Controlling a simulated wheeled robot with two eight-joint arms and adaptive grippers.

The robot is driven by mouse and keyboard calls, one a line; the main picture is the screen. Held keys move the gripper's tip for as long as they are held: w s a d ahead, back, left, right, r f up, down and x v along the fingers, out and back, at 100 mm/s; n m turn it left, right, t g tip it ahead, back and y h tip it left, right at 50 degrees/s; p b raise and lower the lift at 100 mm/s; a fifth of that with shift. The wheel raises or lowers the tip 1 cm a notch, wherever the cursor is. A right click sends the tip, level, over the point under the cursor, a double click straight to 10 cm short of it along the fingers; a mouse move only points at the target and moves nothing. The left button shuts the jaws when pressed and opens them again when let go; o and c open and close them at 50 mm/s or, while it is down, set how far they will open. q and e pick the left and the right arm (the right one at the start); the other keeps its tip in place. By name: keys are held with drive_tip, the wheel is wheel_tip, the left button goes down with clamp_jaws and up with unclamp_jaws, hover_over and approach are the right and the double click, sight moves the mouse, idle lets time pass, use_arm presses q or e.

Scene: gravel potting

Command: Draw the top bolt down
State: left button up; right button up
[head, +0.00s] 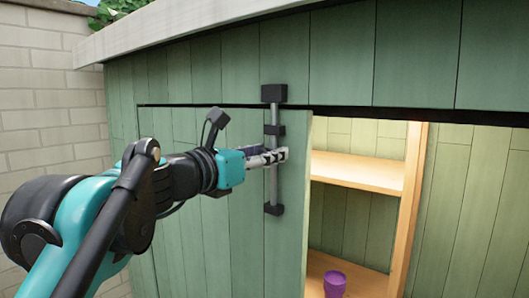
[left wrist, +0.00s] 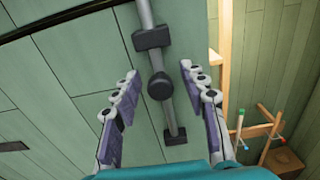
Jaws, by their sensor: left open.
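The top bolt (head: 274,184) is a grey vertical rod on the green door leaf (head: 232,235), running through black guides. Its upper end reaches a black block (head: 274,93) above the door's top edge. In the left wrist view a round black knob (left wrist: 160,86) sits on the rod, between a guide (left wrist: 153,39) and a lower black bracket (left wrist: 175,135). My left gripper (head: 284,155) is at knob height, and its fingers hide the knob in the head view. In the left wrist view its open fingers (left wrist: 160,72) stand either side of the knob, apart from it. My right gripper is not in view.
Right of the leaf the shed is open, with a wooden shelf (head: 360,172) and a purple pot (head: 335,284) on a lower board. A wooden rack (left wrist: 256,130) and brown box (left wrist: 284,162) show inside. The roof edge (head: 190,22) overhangs above; a brick wall (head: 45,85) stands left.

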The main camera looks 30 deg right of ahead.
sight(272, 177)
use_arm(q)
clamp_jaws()
wheel_tip(272, 177, down, 6)
drive_tip(key=b, duration=0.2)
drive_tip(key=shift+r+b, duration=0.25)
drive_tip(key=shift+b, duration=0.15)
drive_tip(key=shift+a, duration=0.1)
unclamp_jaws()
drive_tip(key=shift+w+d, duration=0.1)
drive_tip(key=shift+d, duration=0.15)
